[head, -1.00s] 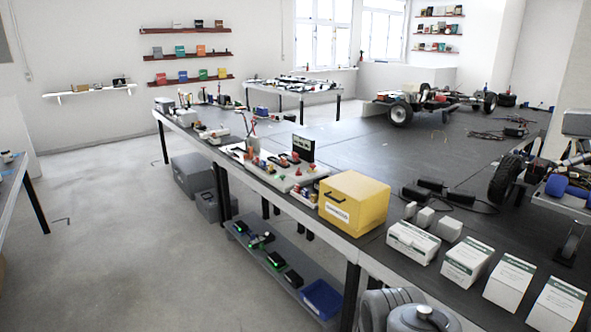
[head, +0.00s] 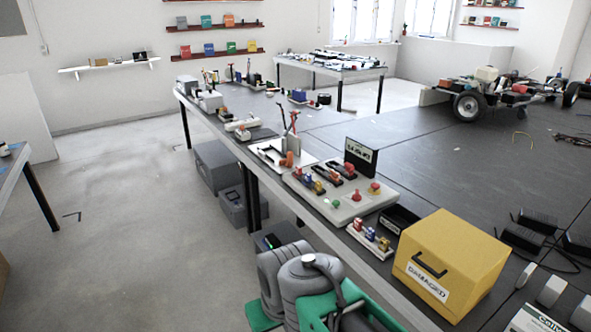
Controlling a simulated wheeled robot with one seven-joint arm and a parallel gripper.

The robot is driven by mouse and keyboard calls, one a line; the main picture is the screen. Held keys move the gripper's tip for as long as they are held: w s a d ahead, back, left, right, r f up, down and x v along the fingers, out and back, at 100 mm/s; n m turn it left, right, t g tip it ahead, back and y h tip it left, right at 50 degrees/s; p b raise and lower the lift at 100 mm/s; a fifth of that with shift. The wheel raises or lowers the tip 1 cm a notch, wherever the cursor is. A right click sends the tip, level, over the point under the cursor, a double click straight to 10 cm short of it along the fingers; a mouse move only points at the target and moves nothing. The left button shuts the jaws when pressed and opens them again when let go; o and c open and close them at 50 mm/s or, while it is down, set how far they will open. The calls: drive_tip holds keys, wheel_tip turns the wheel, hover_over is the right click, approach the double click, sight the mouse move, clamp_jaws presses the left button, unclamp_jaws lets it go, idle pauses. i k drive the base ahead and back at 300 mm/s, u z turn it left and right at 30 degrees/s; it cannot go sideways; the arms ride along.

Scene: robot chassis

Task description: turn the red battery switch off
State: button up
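A light grey control board (head: 325,207) lies on the long dark bench, right of centre. It carries several small parts, among them a red knob (head: 375,187), a second red part (head: 356,196) and a red-and-black part (head: 349,169). A small dark sign (head: 360,156) stands at its back edge. I cannot tell which red part is the battery switch, or its position. My grey and green arm links show at the bottom, left of the bench's front edge and short of the board. My gripper is not in view.
A yellow box marked damaged (head: 450,265) and a black tray (head: 394,218) stand right of the board. A strip with small red, blue and yellow parts (head: 370,237) lies in front. A white tray with tools (head: 283,153) lies behind. The floor (head: 120,230) at left is clear.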

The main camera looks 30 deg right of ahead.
sight(356, 197)
drive_tip(key=u, duration=0.05)
drive_tip(key=i, duration=1.9)
drive_tip(key=z, duration=0.15)
